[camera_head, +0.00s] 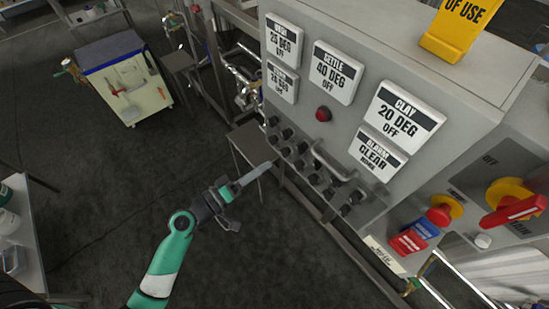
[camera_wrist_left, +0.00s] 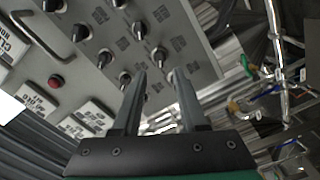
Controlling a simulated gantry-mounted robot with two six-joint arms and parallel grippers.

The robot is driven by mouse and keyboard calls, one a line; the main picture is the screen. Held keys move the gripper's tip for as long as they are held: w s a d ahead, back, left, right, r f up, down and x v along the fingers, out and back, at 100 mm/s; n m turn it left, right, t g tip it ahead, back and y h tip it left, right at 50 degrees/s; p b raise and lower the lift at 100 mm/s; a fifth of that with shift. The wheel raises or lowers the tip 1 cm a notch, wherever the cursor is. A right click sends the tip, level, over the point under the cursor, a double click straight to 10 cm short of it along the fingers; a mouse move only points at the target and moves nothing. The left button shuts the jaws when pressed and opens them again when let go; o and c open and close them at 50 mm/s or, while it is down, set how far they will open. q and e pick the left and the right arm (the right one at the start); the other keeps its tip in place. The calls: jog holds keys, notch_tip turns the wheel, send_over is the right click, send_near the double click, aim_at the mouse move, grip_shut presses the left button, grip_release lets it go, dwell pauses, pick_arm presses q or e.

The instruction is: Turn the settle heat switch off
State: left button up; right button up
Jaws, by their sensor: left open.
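The grey control panel (camera_head: 290,115) carries several black switch knobs (camera_head: 300,163) in rows below its signs. A white sign (camera_head: 335,72) reads "SETTLE 40 DEG OFF", its first letter unclear. The knobs also show in the left wrist view, one (camera_wrist_left: 158,55) just beyond my fingertips and another (camera_wrist_left: 125,80) beside the left finger. Their small labels are unreadable, so I cannot tell which is the settle heat switch. My left gripper (camera_head: 250,190) is open and empty, in front of the panel's lower left; its fingers (camera_wrist_left: 158,82) point toward the knobs without clear contact.
A red button (camera_head: 323,114) and a metal handle (camera_head: 333,162) are on the panel. A red switch on yellow (camera_head: 508,203) and a red stop button (camera_head: 440,214) are at right. Pipes (camera_wrist_left: 285,80) stand beside the panel. A tool cart (camera_head: 125,75) stands back left.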

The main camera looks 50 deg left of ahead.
pick_arm(q)
jog(key=s, duration=0.4)
jog(key=shift+s+a, duration=0.1)
jog(key=shift+s, duration=0.25)
